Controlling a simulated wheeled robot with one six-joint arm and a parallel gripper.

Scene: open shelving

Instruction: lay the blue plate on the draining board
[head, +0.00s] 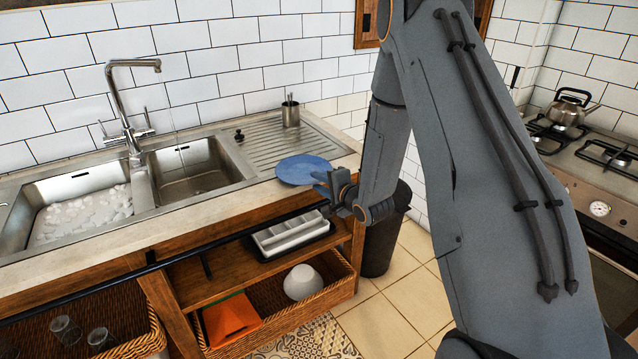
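The blue plate (301,168) lies about level over the front part of the ribbed draining board (283,145), to the right of the sink. I cannot tell whether it touches the board or is just above it. My gripper (325,184) is at the plate's front right rim, reaching in from the right. Its fingertips overlap the rim in the picture. They are small here, so I cannot tell whether they grip the plate or stand open around its edge.
A metal cup (290,113) stands at the back of the draining board. The double sink with its tap (128,110) is to the left. A grey cutlery tray (291,233) and a basket with a white bowl (303,282) sit below. A dark bin (384,240) stands at right.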

